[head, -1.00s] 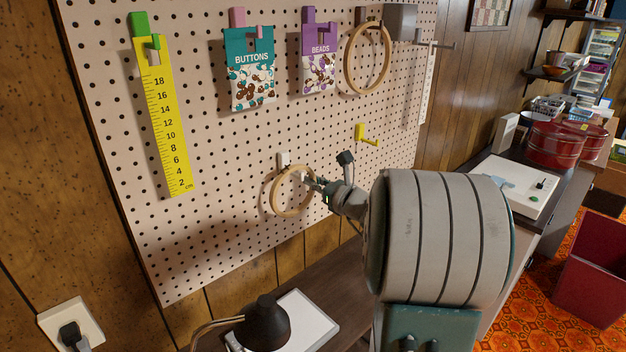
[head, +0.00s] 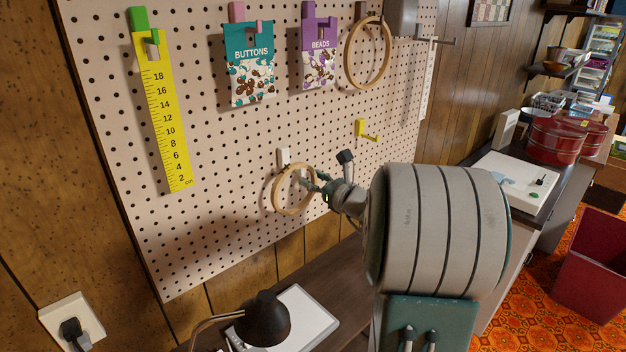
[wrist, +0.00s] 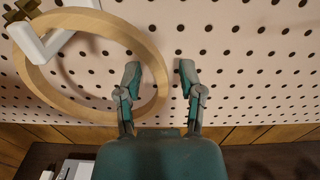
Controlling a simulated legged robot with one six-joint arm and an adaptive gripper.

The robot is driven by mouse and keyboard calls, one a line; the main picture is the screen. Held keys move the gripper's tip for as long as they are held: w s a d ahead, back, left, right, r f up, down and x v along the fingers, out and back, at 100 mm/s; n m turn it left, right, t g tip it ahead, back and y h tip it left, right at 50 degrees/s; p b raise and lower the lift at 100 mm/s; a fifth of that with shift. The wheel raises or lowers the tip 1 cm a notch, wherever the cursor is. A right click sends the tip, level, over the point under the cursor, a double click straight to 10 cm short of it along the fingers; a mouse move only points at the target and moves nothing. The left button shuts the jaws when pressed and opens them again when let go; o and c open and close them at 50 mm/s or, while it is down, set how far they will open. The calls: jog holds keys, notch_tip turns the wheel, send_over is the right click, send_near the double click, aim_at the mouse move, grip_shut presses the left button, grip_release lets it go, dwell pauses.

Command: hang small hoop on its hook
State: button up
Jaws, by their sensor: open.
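The small wooden hoop (head: 277,192) hangs at the white hook (head: 284,157), low on the pegboard. In the wrist view the hoop (wrist: 93,111) surrounds part of the white hook (wrist: 42,42), with its brass clasp (wrist: 22,10) at the upper left. In the head view my gripper (head: 312,183) is at the hoop's right edge, partly hidden by my arm.
The pegboard (head: 225,195) holds a yellow ruler (head: 164,110), a buttons packet (head: 250,70), a beads packet (head: 319,60) and a larger hoop (head: 349,60). An empty yellow hook (head: 362,131) is to the right. A black lamp (head: 262,318) stands on the table below.

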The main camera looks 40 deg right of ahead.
jog(key=s+d, duration=0.1)
jog(key=s, duration=1.1)
dwell(0.5)
jog(key=shift+f, duration=0.1)
